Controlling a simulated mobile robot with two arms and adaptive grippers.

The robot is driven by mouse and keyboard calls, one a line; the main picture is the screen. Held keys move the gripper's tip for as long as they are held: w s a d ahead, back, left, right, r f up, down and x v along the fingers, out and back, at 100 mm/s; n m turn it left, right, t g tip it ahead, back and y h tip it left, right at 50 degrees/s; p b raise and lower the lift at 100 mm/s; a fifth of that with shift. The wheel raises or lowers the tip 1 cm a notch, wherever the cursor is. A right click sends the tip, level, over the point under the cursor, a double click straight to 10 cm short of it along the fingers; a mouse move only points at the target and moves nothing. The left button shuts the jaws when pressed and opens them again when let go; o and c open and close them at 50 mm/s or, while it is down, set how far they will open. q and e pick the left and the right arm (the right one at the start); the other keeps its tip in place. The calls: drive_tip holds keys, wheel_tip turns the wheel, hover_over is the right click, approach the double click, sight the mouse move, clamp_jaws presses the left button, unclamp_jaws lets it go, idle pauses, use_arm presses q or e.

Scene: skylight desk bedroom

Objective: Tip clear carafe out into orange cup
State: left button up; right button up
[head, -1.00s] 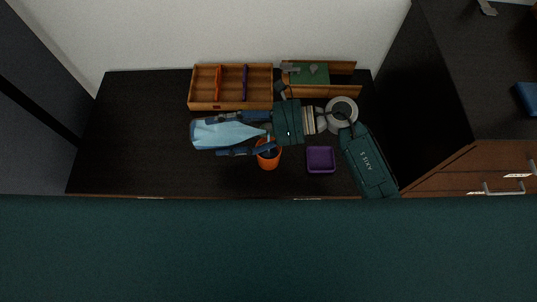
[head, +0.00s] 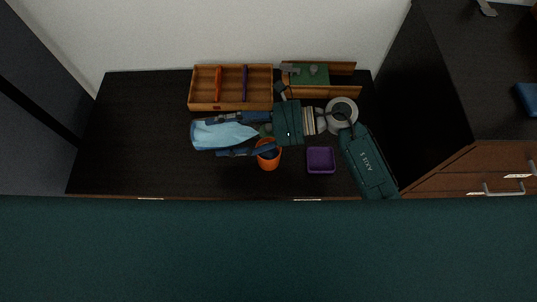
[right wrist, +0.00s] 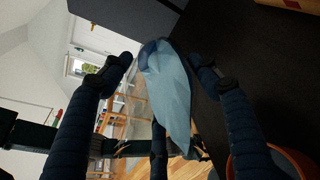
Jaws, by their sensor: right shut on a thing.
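The clear carafe (head: 222,136), tinted light blue, lies tipped far over above the desk. My right gripper (head: 219,137) is shut on it, with one finger along each side. In the right wrist view the carafe (right wrist: 170,95) hangs between the two fingers (right wrist: 162,62), its narrow end toward the bottom right. The orange cup (head: 268,163) stands upright just below my lower finger, which hides part of its rim. The cup's rim also shows at the bottom right of the right wrist view (right wrist: 300,160). I cannot tell whether anything is flowing. My left gripper is not seen.
A wooden divided tray (head: 203,104) stands behind the carafe. A wooden rack with a green item (head: 310,75) is at the back right. A purple square bowl (head: 320,160) stands right of the cup. The desk's left part (head: 130,130) is clear.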

idle(0.3)
drive_tip(key=shift+r+b, duration=0.2)
drive_tip(key=shift+b, duration=0.3)
drive_tip(key=shift+y, duration=0.3)
idle(0.8)
drive_tip(key=shift+r+b, duration=0.1)
drive_tip(key=shift+b, duration=0.4)
drive_tip(key=shift+r, duration=0.1)
drive_tip(key=shift+p, duration=0.5)
drive_tip(key=shift+f+h+p, duration=0.35)
drive_tip(key=shift+h+p, duration=0.25)
drive_tip(key=shift+p, duration=0.3)
drive_tip(key=shift+f+h+p, duration=0.4)
drive_tip(key=shift+f+p, duration=0.05)
drive_tip(key=shift+p, duration=0.05)
drive_tip(key=shift+f, duration=0.25)
